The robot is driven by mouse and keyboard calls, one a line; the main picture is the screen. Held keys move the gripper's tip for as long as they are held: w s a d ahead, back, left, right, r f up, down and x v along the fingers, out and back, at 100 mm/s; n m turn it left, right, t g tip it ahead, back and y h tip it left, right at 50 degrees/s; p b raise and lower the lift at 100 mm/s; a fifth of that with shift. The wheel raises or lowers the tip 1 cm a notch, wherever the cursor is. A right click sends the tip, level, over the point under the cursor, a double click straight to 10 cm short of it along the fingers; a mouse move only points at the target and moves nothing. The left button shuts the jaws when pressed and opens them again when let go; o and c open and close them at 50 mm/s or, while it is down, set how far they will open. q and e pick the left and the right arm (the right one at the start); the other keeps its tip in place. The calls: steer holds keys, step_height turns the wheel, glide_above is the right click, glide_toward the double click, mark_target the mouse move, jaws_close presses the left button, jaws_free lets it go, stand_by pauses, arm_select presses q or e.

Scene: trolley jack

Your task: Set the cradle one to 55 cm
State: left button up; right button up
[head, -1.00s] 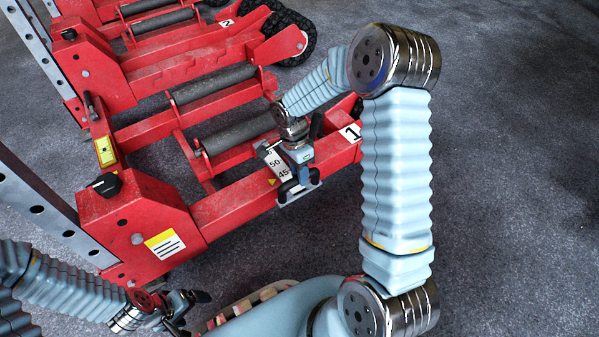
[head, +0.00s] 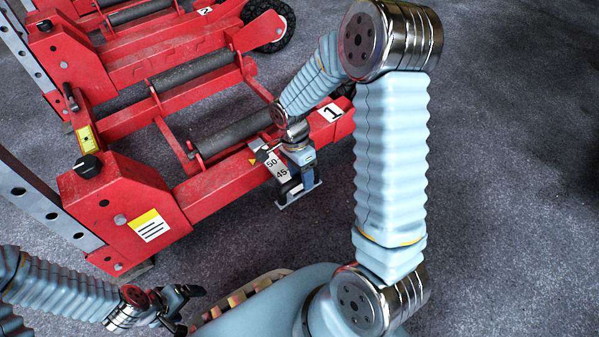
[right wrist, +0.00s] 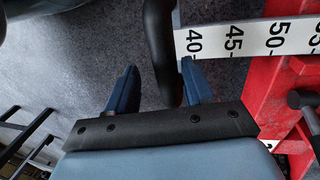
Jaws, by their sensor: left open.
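Cradle one is the red frame with the label 1 (head: 331,111) on its front beam. A white scale strip (head: 275,168) sticks out of the beam, with 50 and 45 readable. A yellow triangle (head: 252,160) on the beam is beside the 50. In the right wrist view the strip (right wrist: 235,40) reads 40, 45, 50. My right gripper (head: 300,182) is at the strip's outer end; its blue fingers (right wrist: 160,78) stand on both sides of a dark handle (right wrist: 163,40), held between them. My left gripper (head: 185,300) is open and empty at lower left.
A black knob (head: 87,167) sits on the red corner block. A second red cradle, labelled 2 (head: 205,10), stands behind. A tray with coloured pieces (head: 250,290) is partly hidden by my body. The grey floor at right is clear.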

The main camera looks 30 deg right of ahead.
steer(key=shift+w, duration=0.1)
steer(key=p+v, duration=0.3)
steer(key=v, duration=1)
steer(key=shift+r+p, duration=0.3)
steer(key=shift+r, duration=0.1)
steer(key=s+a+f+n+t+y+p, duration=0.1)
steer(key=s+a+f+n+y+p, duration=0.1)
steer(key=s+a+f+n+p, duration=0.3)
steer(key=s+a+f+n+t+y+p, duration=0.2)
steer(key=s+a+f+n+p, duration=0.4)
steer(key=a+f+n, duration=0.3)
steer(key=s+a+n, duration=0.1)
steer(key=a, duration=0.2)
steer(key=shift+s+f, duration=0.2)
steer(key=shift+s, duration=0.05)
